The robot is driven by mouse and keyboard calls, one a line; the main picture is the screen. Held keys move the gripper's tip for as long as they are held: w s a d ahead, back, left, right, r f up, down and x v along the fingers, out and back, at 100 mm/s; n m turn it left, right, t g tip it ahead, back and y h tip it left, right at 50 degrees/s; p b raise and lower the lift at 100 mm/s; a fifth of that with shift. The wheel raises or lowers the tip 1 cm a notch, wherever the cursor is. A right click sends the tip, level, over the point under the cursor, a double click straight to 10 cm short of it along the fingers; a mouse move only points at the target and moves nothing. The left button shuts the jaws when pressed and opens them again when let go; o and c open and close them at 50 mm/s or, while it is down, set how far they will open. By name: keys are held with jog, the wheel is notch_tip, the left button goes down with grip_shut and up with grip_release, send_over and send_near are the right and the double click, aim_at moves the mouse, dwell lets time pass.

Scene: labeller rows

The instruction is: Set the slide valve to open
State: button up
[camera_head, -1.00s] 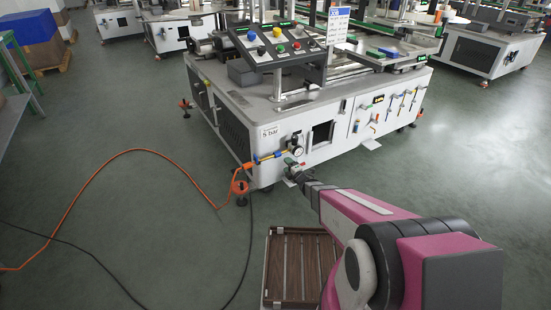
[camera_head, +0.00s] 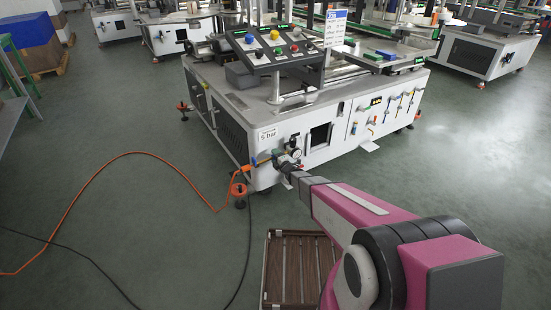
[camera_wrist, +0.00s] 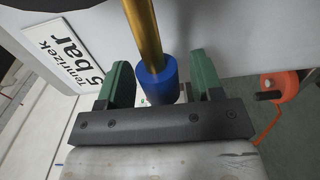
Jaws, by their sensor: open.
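The slide valve shows in the wrist view as a blue sleeve (camera_wrist: 158,84) around a brass-coloured pipe (camera_wrist: 143,30). In the head view the pipe (camera_head: 263,157) is at the machine's near lower corner, and the sleeve is mostly hidden by my gripper. My gripper (camera_wrist: 160,66) is open, with one green finger on each side of the sleeve. Gaps show between the fingers and the sleeve, so they appear apart from it. The gripper (camera_head: 279,161) also shows in the head view, small and close to the pipe.
A sign reading 5 bar (camera_wrist: 66,50) is on the machine wall above left. A slatted wooden pallet (camera_head: 290,270) is on the floor below my arm.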

jog(key=shift+c, duration=0.2)
grip_shut()
jog(key=shift+w+d, duration=0.4)
jog(key=shift+d, duration=0.2)
jog(key=shift+w+d, duration=0.4)
jog(key=shift+d, duration=0.2)
jog(key=shift+o, duration=0.2)
grip_release()
jog(key=v, duration=1.1)
